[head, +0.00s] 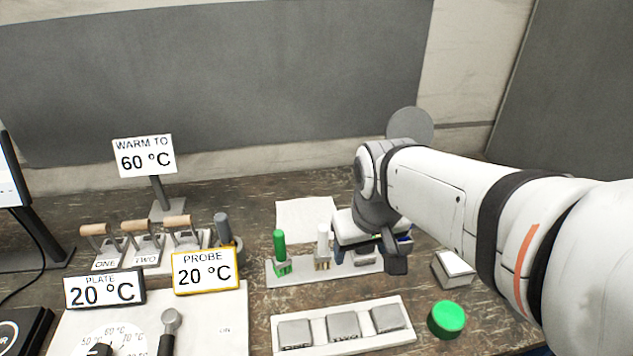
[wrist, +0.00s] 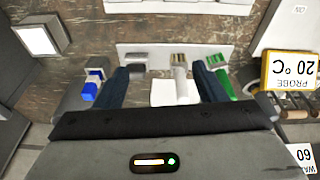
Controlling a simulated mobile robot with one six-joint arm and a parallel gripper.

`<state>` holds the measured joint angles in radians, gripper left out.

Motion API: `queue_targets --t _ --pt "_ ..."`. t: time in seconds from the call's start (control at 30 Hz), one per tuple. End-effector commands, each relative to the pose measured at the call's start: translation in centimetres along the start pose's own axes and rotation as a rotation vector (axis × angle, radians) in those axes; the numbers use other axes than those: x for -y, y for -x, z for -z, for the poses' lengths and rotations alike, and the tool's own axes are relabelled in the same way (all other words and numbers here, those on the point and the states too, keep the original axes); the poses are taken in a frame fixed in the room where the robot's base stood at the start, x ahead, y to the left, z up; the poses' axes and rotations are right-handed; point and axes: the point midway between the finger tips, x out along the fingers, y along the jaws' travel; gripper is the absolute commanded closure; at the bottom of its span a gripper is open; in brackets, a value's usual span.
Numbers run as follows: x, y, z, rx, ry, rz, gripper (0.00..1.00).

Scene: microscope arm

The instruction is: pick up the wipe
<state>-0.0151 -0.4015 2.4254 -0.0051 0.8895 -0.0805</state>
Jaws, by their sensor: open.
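A flat, thin white sheet (head: 300,214), which looks like the wipe, lies on the table behind the holder strip. My gripper (head: 366,250) is at the sheet's right edge, above or beside the strip. In the wrist view, my gripper (wrist: 163,80) is open, its two dark fingers wide apart. A white patch (wrist: 160,94), likely part of the sheet, shows between them, partly hidden by the gripper body. I cannot tell how high the fingers are above it.
The holder strip (head: 290,277) carries a green plug (head: 280,247) and a white plug (head: 322,241), both close to my fingers. A blue-and-white piece (wrist: 93,85) is beside one finger. A white-topped box (head: 455,265) and green button (head: 446,318) are at right.

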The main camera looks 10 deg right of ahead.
Motion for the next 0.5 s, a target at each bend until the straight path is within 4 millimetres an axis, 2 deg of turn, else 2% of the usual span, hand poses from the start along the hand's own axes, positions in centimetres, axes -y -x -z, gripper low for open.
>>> queue_targets --t 0.1,0.27,0.5 --pt "-0.4 -0.1 3.4 0.036 0.082 0.005 0.27" --pt "-0.9 -1.3 7.5 0.078 0.198 0.015 0.27" --pt "-1.7 -4.6 13.1 0.137 0.371 0.039 0.27"
